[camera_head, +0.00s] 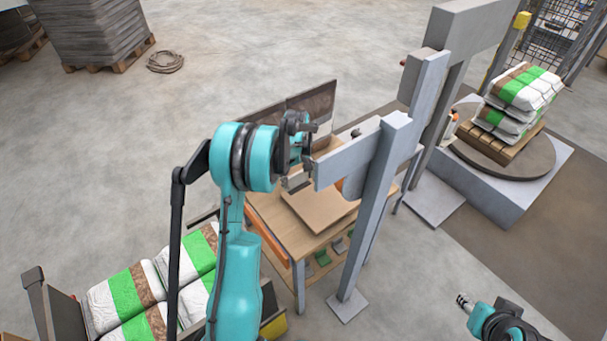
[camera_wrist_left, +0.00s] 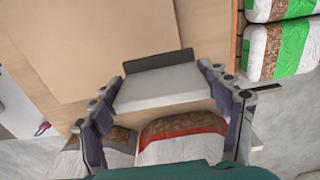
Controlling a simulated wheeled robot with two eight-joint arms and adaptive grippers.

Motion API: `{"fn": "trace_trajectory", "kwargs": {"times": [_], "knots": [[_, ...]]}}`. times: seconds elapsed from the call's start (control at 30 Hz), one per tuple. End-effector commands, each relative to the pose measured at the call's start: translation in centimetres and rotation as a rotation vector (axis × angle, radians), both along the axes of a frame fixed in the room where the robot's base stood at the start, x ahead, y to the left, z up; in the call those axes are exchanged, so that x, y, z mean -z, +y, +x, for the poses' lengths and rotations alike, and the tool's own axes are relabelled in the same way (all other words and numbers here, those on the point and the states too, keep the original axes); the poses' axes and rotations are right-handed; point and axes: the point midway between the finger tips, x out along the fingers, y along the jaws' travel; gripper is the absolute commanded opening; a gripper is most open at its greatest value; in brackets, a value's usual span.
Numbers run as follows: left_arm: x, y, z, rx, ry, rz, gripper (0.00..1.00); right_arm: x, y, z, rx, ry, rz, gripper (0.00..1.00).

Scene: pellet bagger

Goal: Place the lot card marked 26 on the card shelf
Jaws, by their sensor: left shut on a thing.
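My left gripper (camera_head: 297,174) is over the wooden table, beside the grey post frame. In the left wrist view its two fingers (camera_wrist_left: 160,105) are shut on the sides of a pale grey-white card-like piece (camera_wrist_left: 160,88) with a dark strip along its far edge. It shows small and pale in the head view (camera_head: 296,181). No number is readable on it, so I cannot tell that it is the card marked 26. I cannot make out the card shelf for certain. My right gripper (camera_head: 465,302) is at the lower right, apart from the table; its jaw opening is unclear.
A flat tan board (camera_head: 318,204) lies on the wooden table (camera_head: 268,210). A grey post (camera_head: 372,215) with a crossbeam stands close right of my left gripper. Stacked bags (camera_head: 125,300) are at lower left; more bags (camera_head: 524,88) stand on a pallet at upper right.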

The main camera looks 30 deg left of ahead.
Motion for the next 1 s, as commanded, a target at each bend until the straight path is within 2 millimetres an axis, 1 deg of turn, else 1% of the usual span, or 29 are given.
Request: {"fn": "trace_trajectory", "kwargs": {"times": [0.03,0.3,0.4,0.5,0.67,0.9,1.0], "knots": [[0.9,1.0,0.3,-0.003,0.000,0.000,0.48,0.5,0.0,0.0,0.000,0.000,0.000,0.40],[4.8,6.9,2.7,-0.005,0.000,0.000,0.48,2.5,0.0,0.0,0.000,0.000,0.000,0.40],[5.8,8.5,3.4,-0.002,0.000,0.000,0.48,3.0,0.0,0.0,0.000,0.000,0.000,0.40],[6.3,9.6,3.8,-0.003,0.000,0.000,0.48,3.2,0.0,0.0,0.000,0.000,0.000,0.40],[7.0,10.0,4.0,-0.001,0.000,0.000,0.48,3.5,0.0,0.0,0.000,0.000,0.000,0.40],[10.4,10.0,3.9,-0.001,0.000,0.000,0.48,5.0,0.0,0.0,0.000,0.000,0.000,0.40],[10.6,9.9,3.9,-0.001,0.000,0.000,0.48,5.0,0.0,0.0,0.000,0.000,0.000,0.40]]}}
